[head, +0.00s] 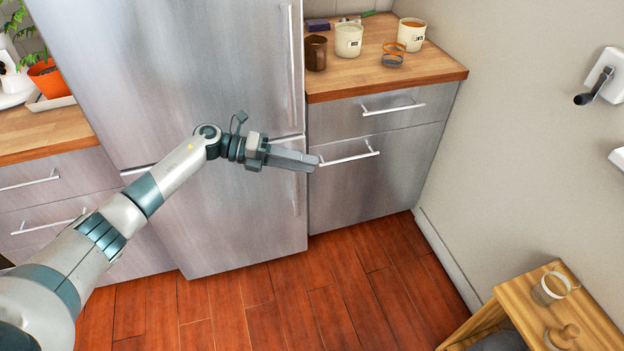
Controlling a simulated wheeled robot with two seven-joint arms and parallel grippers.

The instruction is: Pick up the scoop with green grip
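A small green strip (368,14) shows at the back of the wooden counter on the right, behind the cream canisters. It looks like the green grip of the scoop, but the rest is too small or hidden to tell. My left gripper (312,161) reaches in from the left, in front of the fridge's right edge and the lower drawer handle. It is well below and apart from the green strip. Its fingers are seen from the side and overlap, so I cannot tell whether they are open. My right gripper is not in view.
The right counter (425,70) holds a brown cup (316,53), a cream canister (348,40), another canister (411,36), an orange-and-grey ringed item (393,56) and a purple block (318,25). The steel fridge (200,80) stands left of it. A wooden table (595,325) is at lower right.

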